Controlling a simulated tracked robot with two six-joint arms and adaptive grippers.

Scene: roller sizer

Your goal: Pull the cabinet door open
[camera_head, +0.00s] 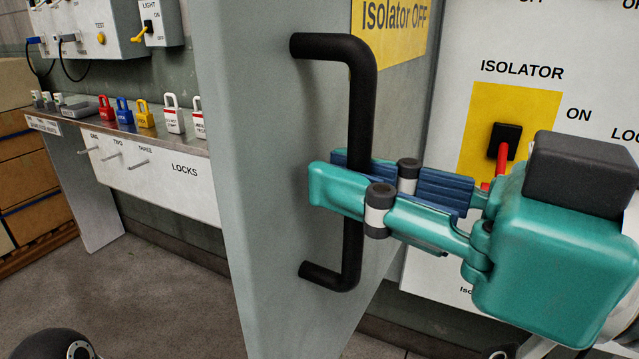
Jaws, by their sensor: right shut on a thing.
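The grey cabinet door (270,200) stands edge-on in the middle of the view, swung out at an angle from the white panel behind it. A black bar handle (362,110) is fixed upright on the door. My right gripper (345,185) comes in from the right, with its teal fingers on either side of the handle's vertical bar, shut on it. The handle's middle is partly hidden by the fingers. My left gripper is not in view.
A bench (180,145) with several coloured padlocks stands at the left, with wall boxes (85,25) above it. A yellow isolator plate (480,120) with a red lever (501,155) is behind my right gripper. Bare floor (160,290) lies at lower left.

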